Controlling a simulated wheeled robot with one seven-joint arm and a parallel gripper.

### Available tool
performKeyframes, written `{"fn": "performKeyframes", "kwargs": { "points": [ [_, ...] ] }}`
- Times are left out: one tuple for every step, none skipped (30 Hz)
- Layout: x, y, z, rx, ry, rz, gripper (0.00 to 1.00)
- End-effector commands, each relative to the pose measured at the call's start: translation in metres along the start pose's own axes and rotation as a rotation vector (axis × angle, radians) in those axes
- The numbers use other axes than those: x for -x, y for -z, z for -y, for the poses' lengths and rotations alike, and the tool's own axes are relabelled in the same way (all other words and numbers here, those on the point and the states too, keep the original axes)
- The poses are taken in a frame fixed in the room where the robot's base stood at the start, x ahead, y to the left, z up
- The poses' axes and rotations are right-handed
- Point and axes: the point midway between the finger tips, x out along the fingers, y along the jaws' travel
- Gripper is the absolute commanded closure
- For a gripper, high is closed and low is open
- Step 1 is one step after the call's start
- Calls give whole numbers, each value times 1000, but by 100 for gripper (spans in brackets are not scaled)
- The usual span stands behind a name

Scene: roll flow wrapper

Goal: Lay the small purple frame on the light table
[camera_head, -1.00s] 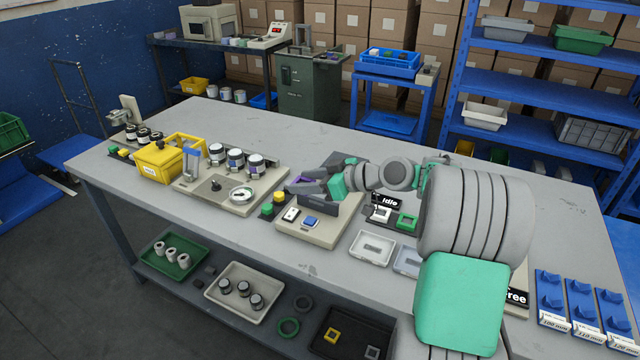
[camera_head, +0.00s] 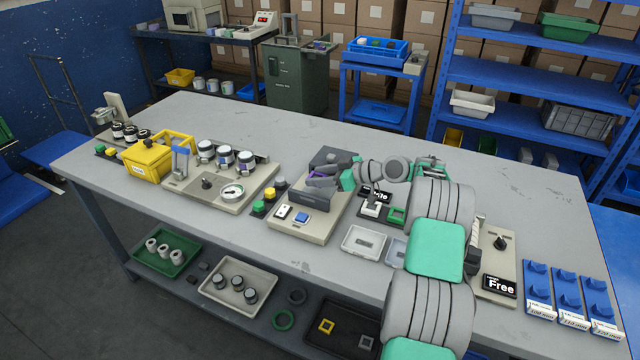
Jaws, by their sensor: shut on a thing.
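The small purple frame (camera_head: 314,174) shows as a little purple patch at my gripper's fingers, mostly hidden by them. My gripper (camera_head: 321,181) is shut on it, at the dark block of a beige-based station (camera_head: 295,222) in the middle of the bench. The block stands behind a white switch and a blue button. I cannot tell whether the frame touches the block. No glowing surface stands out, so I cannot tell for sure which part is the light table.
Left of the station are several coloured buttons (camera_head: 270,194), a gauge station (camera_head: 215,190) and a yellow bin (camera_head: 147,158). Right of it are a white tray (camera_head: 364,241), white and green frames (camera_head: 397,215) and a "Free" sign (camera_head: 499,286). The bench's back is clear.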

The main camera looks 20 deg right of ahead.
Motion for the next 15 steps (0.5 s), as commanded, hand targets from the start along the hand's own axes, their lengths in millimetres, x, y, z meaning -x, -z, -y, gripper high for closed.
{"fn": "performKeyframes", "kwargs": {
  "points": [
    [-1, -2, -2, 0, 0, 0, 92],
    [-2, -4, -4, 1, 0, 0, 92],
    [-3, -9, -7, -1, 0, 0, 92],
    [-5, -14, -6, -4, 2, 1, 92],
    [-8, -19, -5, -5, 2, 1, 92],
    [-10, -25, -5, -4, 2, 1, 92],
    [-12, -29, -5, -4, 1, 1, 92],
    [-13, -31, -6, -2, 0, 0, 92],
    [-14, -34, -6, 0, 0, 0, 92],
    [-14, -34, -6, 1, -1, 0, 92],
    [-14, -34, -6, 1, -1, 0, 92],
    [-14, -34, -6, 2, -1, 0, 92],
    [-14, -35, -6, 1, -1, 0, 92],
    [-14, -35, -6, 1, -1, 0, 92],
    [-14, -35, -6, 1, -1, 0, 92]
  ]
}}
